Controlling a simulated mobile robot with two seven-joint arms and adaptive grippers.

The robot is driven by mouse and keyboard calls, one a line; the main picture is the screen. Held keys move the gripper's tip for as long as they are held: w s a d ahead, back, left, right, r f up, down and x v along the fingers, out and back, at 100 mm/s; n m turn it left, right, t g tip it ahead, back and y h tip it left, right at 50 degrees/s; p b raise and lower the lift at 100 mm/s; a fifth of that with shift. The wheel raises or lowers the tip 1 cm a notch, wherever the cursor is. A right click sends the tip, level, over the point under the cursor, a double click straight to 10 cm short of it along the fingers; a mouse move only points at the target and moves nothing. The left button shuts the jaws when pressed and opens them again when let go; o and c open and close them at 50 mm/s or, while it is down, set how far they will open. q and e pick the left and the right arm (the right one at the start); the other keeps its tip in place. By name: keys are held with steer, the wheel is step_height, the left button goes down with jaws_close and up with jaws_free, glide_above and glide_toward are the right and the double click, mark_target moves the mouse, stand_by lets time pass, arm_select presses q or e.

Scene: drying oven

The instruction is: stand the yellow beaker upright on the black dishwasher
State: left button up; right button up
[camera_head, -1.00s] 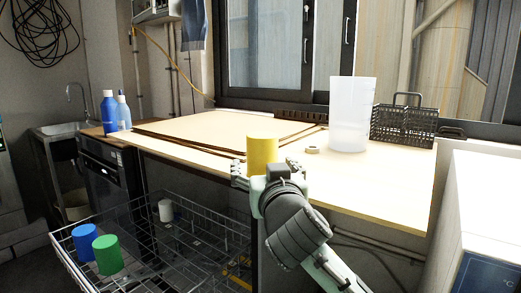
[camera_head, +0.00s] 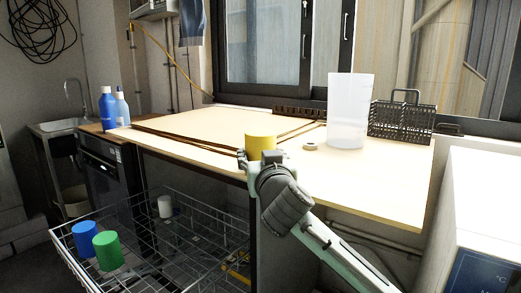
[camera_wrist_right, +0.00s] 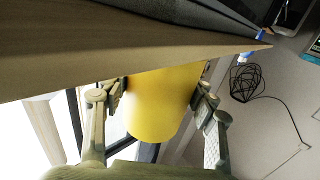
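The yellow beaker (camera_head: 261,142) is at the front edge of the wooden worktop in the head view. My right gripper (camera_head: 262,158) is around its lower part and hides its base. In the right wrist view the yellow beaker (camera_wrist_right: 160,100) sits between both finger pads, which appear to press on its sides. I cannot tell whether its base touches the worktop. The black dishwasher (camera_head: 100,182) stands at the left, beyond the wire rack, with a blue bottle (camera_head: 108,108) and a second blue-and-white bottle (camera_head: 122,110) above it. My left gripper is not in view.
A wire rack (camera_head: 62,240) at lower left holds a blue beaker (camera_head: 87,239), a green beaker (camera_head: 108,250) and a white one (camera_head: 165,206). The worktop (camera_head: 370,185) carries a large translucent beaker (camera_head: 348,112), a tape roll (camera_head: 310,146) and a black basket (camera_head: 402,122).

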mark_target(260, 132)
steer(key=c, duration=0.4)
steer(key=shift+c, duration=0.2)
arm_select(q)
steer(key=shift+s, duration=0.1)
arm_select(e)
steer(key=shift+r, duration=0.1)
steer(key=shift+r, duration=0.3)
step_height(260, 132, up, 4)
steer(key=shift+f, duration=0.2)
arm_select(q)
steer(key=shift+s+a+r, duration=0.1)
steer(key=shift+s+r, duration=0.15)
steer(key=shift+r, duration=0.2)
arm_select(e)
steer(key=s+a+r, duration=0.6)
steer(key=s+a, duration=0.1)
steer(key=a, duration=0.2)
steer(key=shift+a+r, duration=0.25)
steer(key=shift+r, duration=0.05)
